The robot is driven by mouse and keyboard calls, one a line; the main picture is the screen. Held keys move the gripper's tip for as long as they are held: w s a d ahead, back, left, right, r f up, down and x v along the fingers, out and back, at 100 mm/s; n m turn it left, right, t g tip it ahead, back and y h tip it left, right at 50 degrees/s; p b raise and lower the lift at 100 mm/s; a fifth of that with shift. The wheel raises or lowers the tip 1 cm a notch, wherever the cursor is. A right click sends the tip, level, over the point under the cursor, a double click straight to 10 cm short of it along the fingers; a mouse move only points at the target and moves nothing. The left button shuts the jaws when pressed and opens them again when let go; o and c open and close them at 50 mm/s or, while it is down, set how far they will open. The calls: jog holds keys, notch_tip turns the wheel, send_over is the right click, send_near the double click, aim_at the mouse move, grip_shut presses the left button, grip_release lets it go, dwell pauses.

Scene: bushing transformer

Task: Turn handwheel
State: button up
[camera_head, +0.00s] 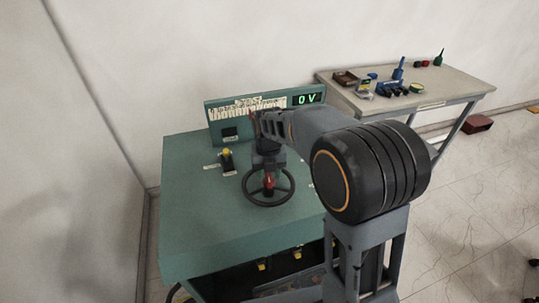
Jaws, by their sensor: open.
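The black handwheel (267,203) lies flat on top of the green transformer cabinet (205,220). My gripper (268,180) hangs from the arm directly above the wheel's hub, with its red-tipped fingers pointing down. It is open, and I cannot tell whether the fingers touch the hub or spokes. My arm and the gripper hide the far part of the wheel. The display (306,99) on the cabinet's back panel reads 0 V in green.
A black and yellow switch (227,160) stands left of the wheel. A side table (440,88) at the back right holds small parts and bottles. A red box (477,123) lies on the floor beside it. A white wall stands behind the cabinet.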

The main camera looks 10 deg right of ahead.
aim_at(268, 175)
notch_tip(268, 175, up, 12)
dwell(0.4)
jog(key=shift+r, duration=0.1)
